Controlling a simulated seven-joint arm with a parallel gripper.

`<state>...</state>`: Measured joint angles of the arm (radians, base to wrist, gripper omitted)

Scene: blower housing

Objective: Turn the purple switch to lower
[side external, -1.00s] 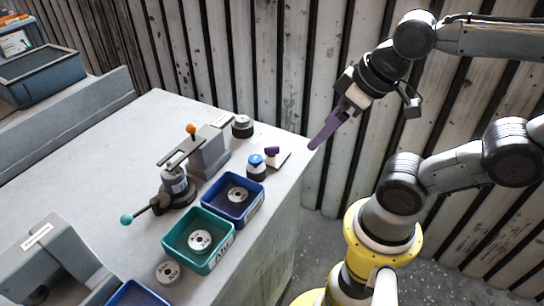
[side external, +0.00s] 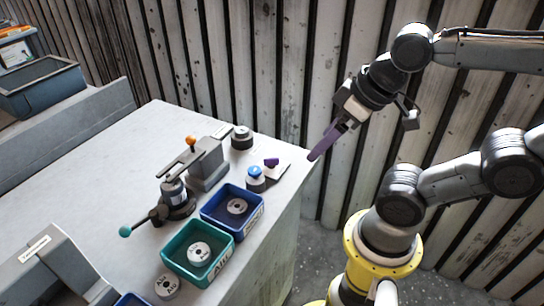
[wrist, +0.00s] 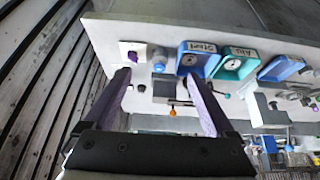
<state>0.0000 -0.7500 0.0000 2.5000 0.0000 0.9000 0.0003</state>
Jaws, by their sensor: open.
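The purple switch (side external: 272,162) sits on a small pale base near the right end of the grey workbench. In the wrist view the purple switch (wrist: 132,56) is ahead of the left finger, on its white plate. Which position it is turned to is too small to tell. My gripper (side external: 318,152) has long purple fingers and is above and to the right of the switch, near the bench's right corner, apart from it. In the wrist view my gripper (wrist: 158,85) shows its two fingers spread wide with nothing between them.
A blue-topped knob (side external: 255,178) stands beside the switch. A blue bin (side external: 232,221) and a teal bin (side external: 183,262) hold round discs. A lever press (side external: 178,190) with a teal-tipped handle and a dark round part (side external: 242,138) stand nearby. A ribbed wall (side external: 300,80) is behind.

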